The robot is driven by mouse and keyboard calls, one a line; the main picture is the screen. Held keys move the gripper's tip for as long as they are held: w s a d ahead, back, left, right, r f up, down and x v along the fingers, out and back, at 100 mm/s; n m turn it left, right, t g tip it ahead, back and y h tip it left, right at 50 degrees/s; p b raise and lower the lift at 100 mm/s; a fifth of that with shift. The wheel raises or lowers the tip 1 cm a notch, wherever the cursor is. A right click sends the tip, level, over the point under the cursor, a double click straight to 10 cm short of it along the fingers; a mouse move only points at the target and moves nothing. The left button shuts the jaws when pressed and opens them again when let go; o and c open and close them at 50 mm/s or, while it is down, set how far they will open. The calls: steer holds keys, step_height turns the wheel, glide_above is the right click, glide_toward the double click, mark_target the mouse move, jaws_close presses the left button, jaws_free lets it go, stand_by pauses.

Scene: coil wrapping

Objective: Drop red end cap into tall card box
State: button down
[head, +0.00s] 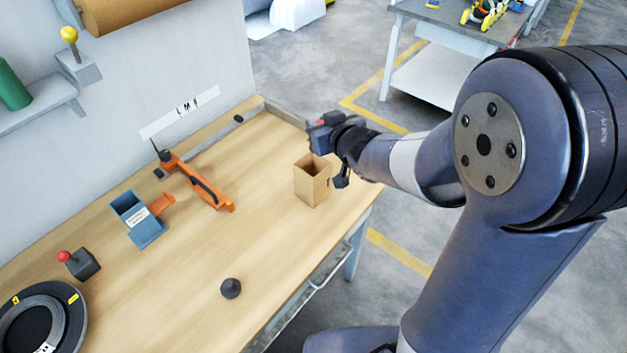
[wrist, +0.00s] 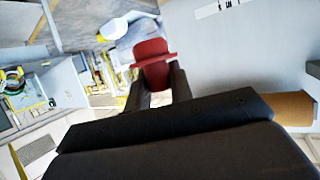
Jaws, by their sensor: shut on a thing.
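The tall card box (head: 311,186) stands upright and open-topped near the workbench's right edge in the head view. My gripper (head: 318,122) is above the box and its far side, with a bit of red at its tip. In the wrist view my gripper (wrist: 158,88) is shut on the red end cap (wrist: 151,56), which sticks out beyond the fingers with its flange across them. The card box cannot be clearly made out in the wrist view. The inside of the box is only partly visible.
An orange tool (head: 200,185), a blue dispenser (head: 139,218), a red-knobbed block (head: 79,263) and a dark cone-like piece (head: 231,288) lie on the wooden workbench (head: 200,260). A wall stands behind it. The bench around the card box is clear.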

step_height(320, 180, down, 5)
steer(key=b, duration=0.4)
steer(key=shift+r, duration=0.1)
steer(key=c, duration=1.2)
jaws_free()
steer(key=shift+o, duration=0.2)
steer(key=p+v, duration=0.2)
steer(key=v, duration=0.8)
steer(key=shift+s+d, duration=0.25)
steer(key=shift+s, duration=0.1)
steer(key=shift+r, duration=0.1)
